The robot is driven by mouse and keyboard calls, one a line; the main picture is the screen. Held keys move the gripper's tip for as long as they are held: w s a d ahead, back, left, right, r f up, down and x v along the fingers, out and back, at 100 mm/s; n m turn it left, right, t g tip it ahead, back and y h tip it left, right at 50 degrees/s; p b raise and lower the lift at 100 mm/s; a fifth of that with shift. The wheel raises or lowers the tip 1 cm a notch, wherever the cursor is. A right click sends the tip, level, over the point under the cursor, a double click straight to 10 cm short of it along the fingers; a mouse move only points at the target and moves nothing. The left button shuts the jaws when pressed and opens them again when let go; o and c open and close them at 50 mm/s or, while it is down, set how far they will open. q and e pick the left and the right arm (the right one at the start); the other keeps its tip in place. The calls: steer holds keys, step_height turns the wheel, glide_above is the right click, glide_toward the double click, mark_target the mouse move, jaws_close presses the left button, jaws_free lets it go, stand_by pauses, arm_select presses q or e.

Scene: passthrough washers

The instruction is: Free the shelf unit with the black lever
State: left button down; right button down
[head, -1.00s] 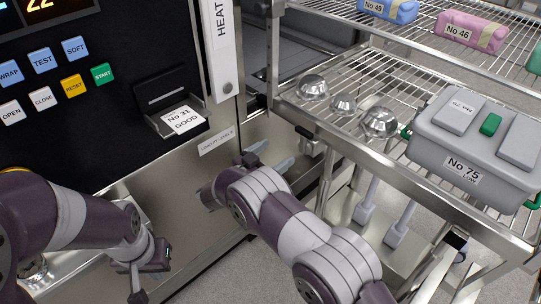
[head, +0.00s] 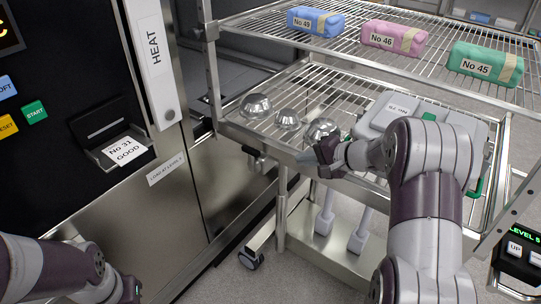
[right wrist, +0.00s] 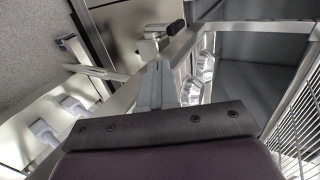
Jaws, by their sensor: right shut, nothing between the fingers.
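The shelf unit (head: 282,212) is a metal wire-shelf rack standing against the machine front. A small black lever (head: 250,152) sits at its near left corner, beside the machine. In the right wrist view a dark-tipped lever fitting (right wrist: 168,36) shows just beyond the fingers. My right gripper (head: 308,160) is shut and empty, in front of the lower shelf's front rail and to the right of the lever. Its closed fingers also show in the right wrist view (right wrist: 155,85). My left gripper (head: 130,290) is only partly visible at the bottom left edge; its fingers are not clear.
The lower shelf holds metal bowls (head: 256,105) and a grey case (head: 390,118), partly hidden by my right arm. Wrapped bundles (head: 316,22) lie on the upper shelf. A control box (head: 520,250) stands at right.

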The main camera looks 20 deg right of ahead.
glide_toward(259, 156)
step_height(259, 156, down, 3)
steer(key=shift+w+a+f+p, duration=0.1)
steer(key=shift+w+a+p, duration=0.3)
steer(key=shift+w+a, duration=0.6)
steer(key=shift+w+a+p, duration=0.4)
steer(key=shift+w+a, duration=0.25)
steer(key=shift+w, duration=0.55)
